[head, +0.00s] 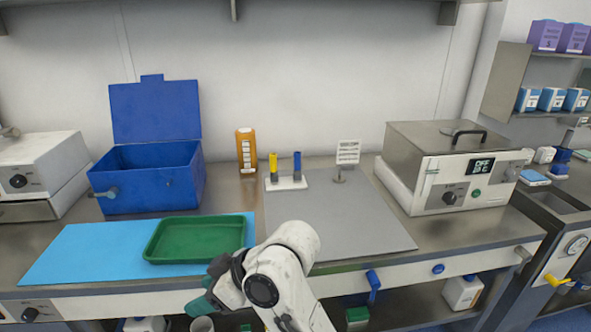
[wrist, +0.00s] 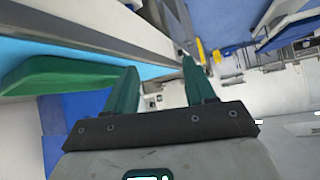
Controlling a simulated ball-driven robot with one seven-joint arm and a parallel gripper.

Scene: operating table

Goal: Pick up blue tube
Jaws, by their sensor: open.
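The blue tube (head: 297,165) stands upright in a white holder (head: 287,183) at the back of the table. A yellow tube (head: 273,167) stands beside it on the left in the same holder. My gripper (head: 203,299) is low at the table's front edge, well in front of the holder and apart from it. In the wrist view my gripper (wrist: 161,88) has its two green fingers spread, with nothing between them. The blue tube cannot be made out in the wrist view.
A green tray (head: 196,240) lies on a light blue mat (head: 75,253) at left. Behind it stands an open blue box (head: 150,178). An orange bottle (head: 246,150) and a small sign (head: 347,152) flank the holder. A steel water bath (head: 445,165) stands at right. The grey mat (head: 350,222) is mostly bare.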

